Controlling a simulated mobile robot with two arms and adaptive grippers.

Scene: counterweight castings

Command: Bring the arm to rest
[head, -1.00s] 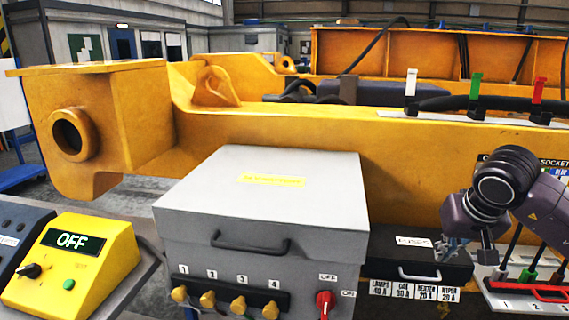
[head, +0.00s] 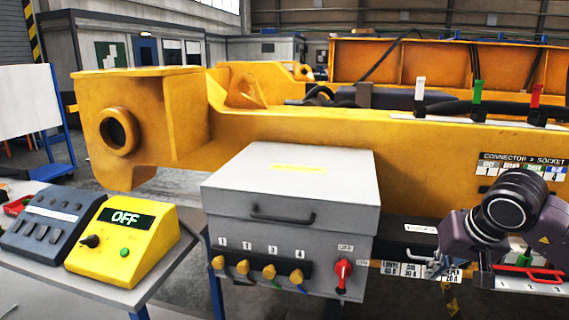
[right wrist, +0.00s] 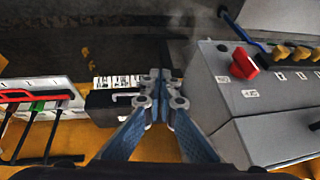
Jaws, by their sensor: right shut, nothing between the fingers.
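My right arm comes in from the right in the head view, with its dark purple-grey wrist in front of the yellow beam. My right gripper (head: 425,265) points left and is shut and empty, to the right of the grey box (head: 290,185). In the right wrist view the two blue-grey fingers (right wrist: 160,82) meet at the picture's middle, beside the small black fuse box (right wrist: 105,103) and the grey box (right wrist: 225,85). I cannot tell the gap between fingertips and fuse box. My left gripper is not in view.
The grey box carries yellow knobs and a red switch (head: 343,272). A yellow console (head: 125,245) reading OFF and a dark button box (head: 42,225) stand on a table at left. The yellow beam (head: 420,145) runs behind. A tray with a red handle (head: 530,270) is at right.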

